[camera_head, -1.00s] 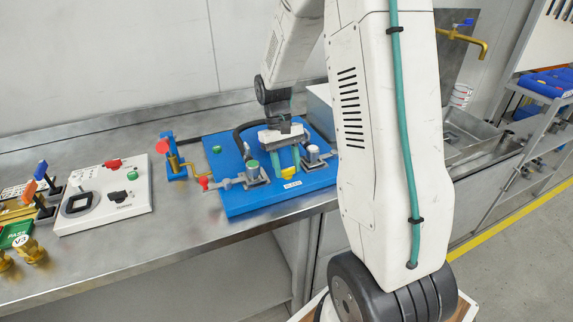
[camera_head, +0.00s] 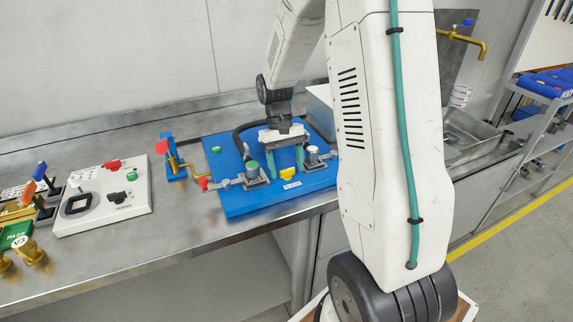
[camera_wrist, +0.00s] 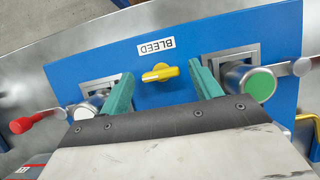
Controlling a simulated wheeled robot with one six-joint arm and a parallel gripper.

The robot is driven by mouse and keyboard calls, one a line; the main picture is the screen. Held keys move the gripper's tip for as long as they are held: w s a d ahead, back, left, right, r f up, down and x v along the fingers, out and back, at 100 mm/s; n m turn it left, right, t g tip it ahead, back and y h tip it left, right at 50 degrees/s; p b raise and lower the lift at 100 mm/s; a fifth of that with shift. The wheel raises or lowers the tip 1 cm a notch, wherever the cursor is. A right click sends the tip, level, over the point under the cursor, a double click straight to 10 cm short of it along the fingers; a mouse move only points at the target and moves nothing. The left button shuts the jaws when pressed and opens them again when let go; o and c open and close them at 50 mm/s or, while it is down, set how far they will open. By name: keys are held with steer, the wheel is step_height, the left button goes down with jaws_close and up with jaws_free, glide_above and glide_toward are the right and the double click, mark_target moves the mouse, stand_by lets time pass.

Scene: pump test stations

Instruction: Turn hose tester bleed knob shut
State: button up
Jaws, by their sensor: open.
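The yellow bleed knob (camera_wrist: 160,72) sits on the blue hose tester board (camera_wrist: 215,38), beside a white BLEED label (camera_wrist: 155,46) that reads upside down in the wrist view. The knob's grip bar lies nearly crosswise there, tilted slightly. The knob also shows in the head view (camera_head: 287,174), near the board's front edge. My gripper (camera_wrist: 160,74) is open, its green fingers apart with the knob visible in the gap between them. The fingers do not appear to touch it; their height above the board is hard to tell. My gripper hangs over the board in the head view (camera_head: 286,161).
Clamped fittings flank the knob: one green-capped (camera_wrist: 252,83), one white-capped (camera_wrist: 84,108). A red-handled lever (camera_wrist: 28,122) lies at the left. In the head view, a black hose (camera_head: 240,137) curves behind my gripper, and a white control box (camera_head: 103,193) stands left.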

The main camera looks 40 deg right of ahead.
steer(key=shift+r, duration=0.1)
steer(key=v, duration=0.7)
steer(key=shift+r, duration=0.3)
steer(key=shift+w+d, duration=0.1)
steer(key=shift+w, duration=0.05)
